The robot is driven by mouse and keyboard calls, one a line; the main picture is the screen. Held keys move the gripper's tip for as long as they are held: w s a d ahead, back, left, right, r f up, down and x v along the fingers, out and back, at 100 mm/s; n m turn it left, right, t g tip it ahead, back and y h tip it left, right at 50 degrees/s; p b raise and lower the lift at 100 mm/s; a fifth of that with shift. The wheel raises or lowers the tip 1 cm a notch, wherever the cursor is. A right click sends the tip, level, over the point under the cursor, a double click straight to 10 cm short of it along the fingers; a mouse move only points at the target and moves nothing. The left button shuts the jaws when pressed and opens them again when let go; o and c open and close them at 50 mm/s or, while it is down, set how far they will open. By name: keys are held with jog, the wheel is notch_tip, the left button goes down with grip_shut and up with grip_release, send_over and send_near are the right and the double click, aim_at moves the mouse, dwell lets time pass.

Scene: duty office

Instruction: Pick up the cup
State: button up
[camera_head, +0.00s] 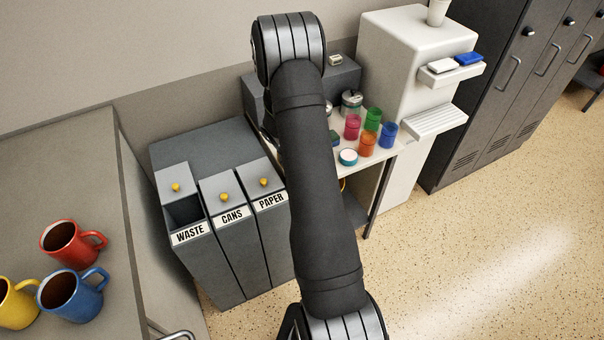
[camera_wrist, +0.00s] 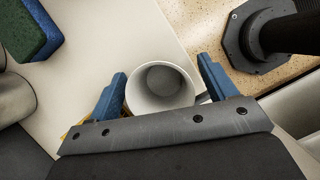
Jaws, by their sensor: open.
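A white cup (camera_wrist: 163,80) with a round open mouth and a grey inside shows in the wrist view, seen from above, on a pale tabletop (camera_wrist: 110,32) near its edge. My gripper (camera_wrist: 163,68) is open, with one blue finger to the left of the cup and one to the right. I cannot tell whether either finger touches it. The near part of the cup is hidden behind the gripper's dark front plate. In the head view my arm covers the gripper and this cup.
A green and blue sponge (camera_wrist: 30,28) lies left of the cup. Several coloured tumblers (camera_head: 368,144) stand on the small table, beside a white dispenser (camera_head: 400,70). Grey bins (camera_head: 225,230) stand left of my arm. Several mugs (camera_head: 75,245) stand on the left counter.

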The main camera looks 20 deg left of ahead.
jog(key=c, duration=1)
jog(key=shift+c, duration=0.2)
jog(key=shift+r, duration=0.15)
jog(key=shift+r, duration=0.2)
notch_tip(320, 180, up, 4)
jog(key=shift+f, duration=0.2)
jog(key=s+d+r, duration=0.1)
jog(key=d+r, duration=0.5)
jog(key=d, duration=0.5)
jog(key=shift+s+d+r, duration=0.3)
jog(key=shift+s+r, duration=0.05)
